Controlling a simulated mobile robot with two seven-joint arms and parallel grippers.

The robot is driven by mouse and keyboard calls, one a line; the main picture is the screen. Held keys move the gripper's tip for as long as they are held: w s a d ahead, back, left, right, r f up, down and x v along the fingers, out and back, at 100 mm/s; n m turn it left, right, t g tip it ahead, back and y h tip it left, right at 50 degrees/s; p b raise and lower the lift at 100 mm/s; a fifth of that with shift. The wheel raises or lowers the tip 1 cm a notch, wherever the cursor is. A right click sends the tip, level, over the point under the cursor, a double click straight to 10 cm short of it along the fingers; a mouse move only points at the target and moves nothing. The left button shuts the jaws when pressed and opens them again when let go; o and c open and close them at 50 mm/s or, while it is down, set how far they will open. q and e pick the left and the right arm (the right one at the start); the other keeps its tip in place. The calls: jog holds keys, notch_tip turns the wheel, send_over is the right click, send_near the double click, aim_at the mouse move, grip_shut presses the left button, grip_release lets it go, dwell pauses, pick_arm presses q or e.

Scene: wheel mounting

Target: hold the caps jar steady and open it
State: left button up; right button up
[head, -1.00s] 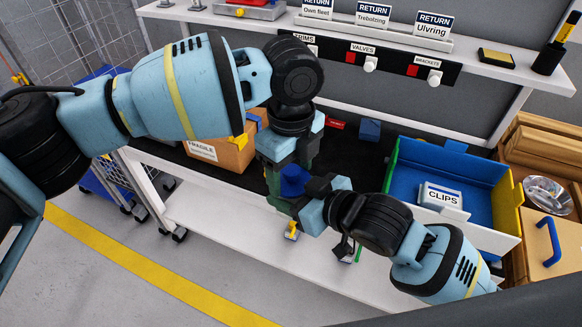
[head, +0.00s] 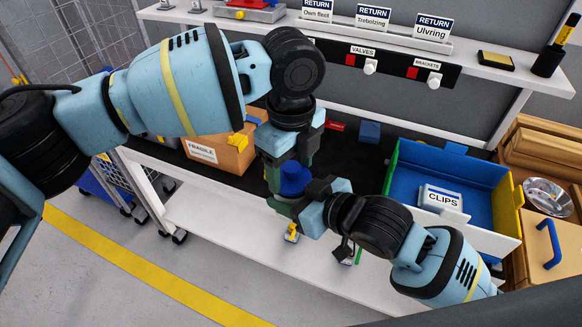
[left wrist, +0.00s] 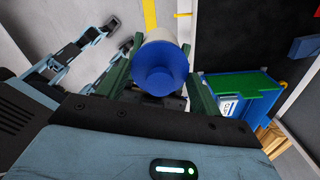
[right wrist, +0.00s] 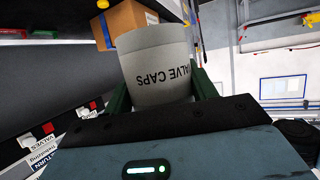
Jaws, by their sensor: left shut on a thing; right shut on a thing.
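The caps jar is a pale grey cylinder marked VALVE CAPS; its body (right wrist: 160,72) fills the middle of the right wrist view between green fingers. Its blue lid (left wrist: 160,78), with a round raised knob, faces the left wrist camera, with the pale body behind it. In the head view the lid (head: 294,179) shows between my grippers, and the body is mostly hidden. My left gripper (head: 284,178) comes from above and is shut on the lid. My right gripper (head: 283,206) comes from the right and is shut on the jar body. Whether the lid is loose cannot be told.
A cardboard FRAGILE box (head: 222,153) stands left on the dark bench top. A blue bin (head: 408,170) with a CLIPS box (head: 441,198) stands right. A white shelf with RETURN signs (head: 383,17) runs behind. A small blue block (head: 370,131) sits at the back.

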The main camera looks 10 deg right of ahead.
aim_at(286, 166)
pick_arm(q)
jog(key=shift+r, duration=0.4)
